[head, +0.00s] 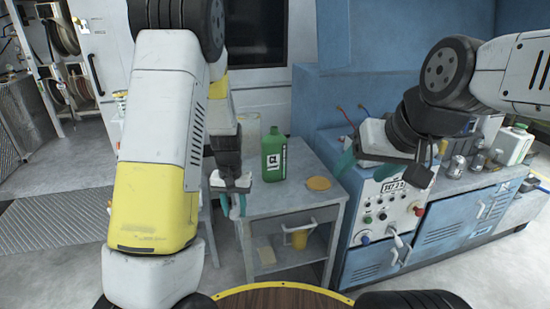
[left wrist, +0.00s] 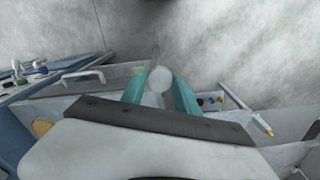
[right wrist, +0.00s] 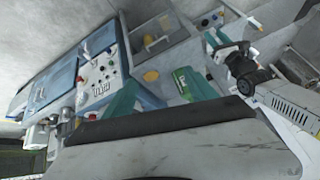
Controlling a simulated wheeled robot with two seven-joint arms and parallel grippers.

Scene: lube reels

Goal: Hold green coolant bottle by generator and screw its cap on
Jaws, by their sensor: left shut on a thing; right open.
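The green coolant bottle (head: 274,158) stands upright on the grey cart (head: 240,205), its white label facing me. Its neck looks bare. It also shows in the right wrist view (right wrist: 184,80). My left gripper (head: 238,200) is left of the bottle and in front of it, pointing down, apart from it. In the left wrist view, its teal fingers (left wrist: 160,88) are shut on a small round white cap (left wrist: 160,79).
An orange disc (head: 319,183) lies on the cart right of the bottle. Cans (head: 458,165) and a white-and-green jug (head: 515,145) stand on the blue cabinet at right. The cart top around the bottle is mostly clear.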

